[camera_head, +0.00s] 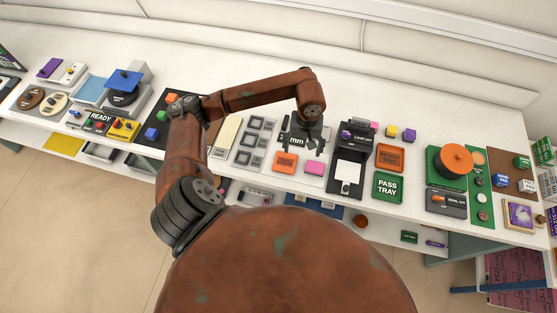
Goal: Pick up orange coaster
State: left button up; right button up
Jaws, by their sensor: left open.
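A small flat orange square, which looks like the orange coaster (286,163), lies on a pale board near the front of the white bench. My left gripper (304,146) points down behind these two squares, over a dark block marked "mm" (296,141). Its fingers are apart and hold nothing that I can see. It is close to the orange square, and I cannot tell its height above the board. My right gripper is out of view.
Right of the board stand a dark device with a white plate (347,172), an orange tray (390,158) and a green pass tray (387,187). A stand with an orange disc (456,158) is further right. Grey square frames (248,140) lie to the left.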

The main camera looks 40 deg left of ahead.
aim_at(284, 162)
jog(key=u, duration=1.3)
